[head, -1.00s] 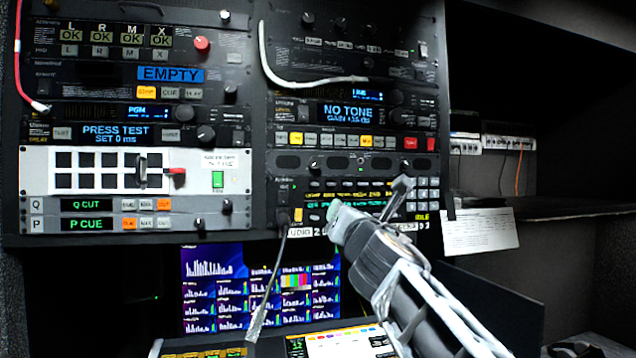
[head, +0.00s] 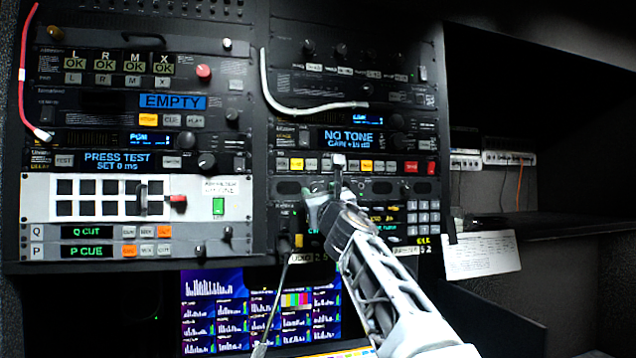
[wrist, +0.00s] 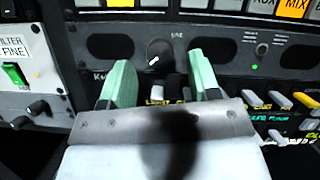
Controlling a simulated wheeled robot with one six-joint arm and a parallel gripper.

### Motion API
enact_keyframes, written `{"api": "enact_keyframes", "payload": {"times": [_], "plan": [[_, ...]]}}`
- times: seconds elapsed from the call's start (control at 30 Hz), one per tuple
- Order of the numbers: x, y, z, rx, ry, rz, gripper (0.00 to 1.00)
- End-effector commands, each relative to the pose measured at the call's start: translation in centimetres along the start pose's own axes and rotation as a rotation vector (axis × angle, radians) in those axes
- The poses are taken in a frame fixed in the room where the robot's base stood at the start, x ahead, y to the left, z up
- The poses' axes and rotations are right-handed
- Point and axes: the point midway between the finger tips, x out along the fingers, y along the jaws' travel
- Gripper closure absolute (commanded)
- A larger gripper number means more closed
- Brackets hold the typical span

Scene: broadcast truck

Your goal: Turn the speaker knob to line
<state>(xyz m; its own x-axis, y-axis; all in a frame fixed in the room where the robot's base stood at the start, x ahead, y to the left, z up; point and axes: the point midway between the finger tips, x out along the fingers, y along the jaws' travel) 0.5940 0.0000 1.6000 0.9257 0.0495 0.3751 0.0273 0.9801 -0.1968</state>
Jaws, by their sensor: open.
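The speaker knob (wrist: 158,52) is a small black round knob on a dark panel between two oval speaker grilles. Its white mark points down and slightly left in the wrist view. A small label that seems to read LINE (wrist: 177,37) is at its upper right. My gripper (wrist: 161,76) is open, its two green fingertips apart, below and to either side of the knob, with nothing between them. In the head view my gripper (head: 327,184) is in front of the speaker panel and largely covers the knob area.
Above the speaker panel is a row of lit buttons (head: 297,165) under the NO TONE display (head: 348,137). Below it are keys and small toggles (wrist: 282,100). A panel with a green switch (wrist: 15,75) is at the left. A white cable (head: 290,107) loops above.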

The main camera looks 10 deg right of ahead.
Motion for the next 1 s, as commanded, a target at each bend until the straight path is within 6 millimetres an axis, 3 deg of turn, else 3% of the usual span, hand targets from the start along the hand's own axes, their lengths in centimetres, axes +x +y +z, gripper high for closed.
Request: {"api": "enact_keyframes", "payload": {"times": [0.2,0.6,1.0], "plan": [[1.9,0.0,0.1,0.001,0.001,0.0,0.44],[2.2,0.0,0.0,0.001,0.0,0.0,0.44],[2.2,0.0,0.0,0.001,0.0,-0.001,0.82]]}}
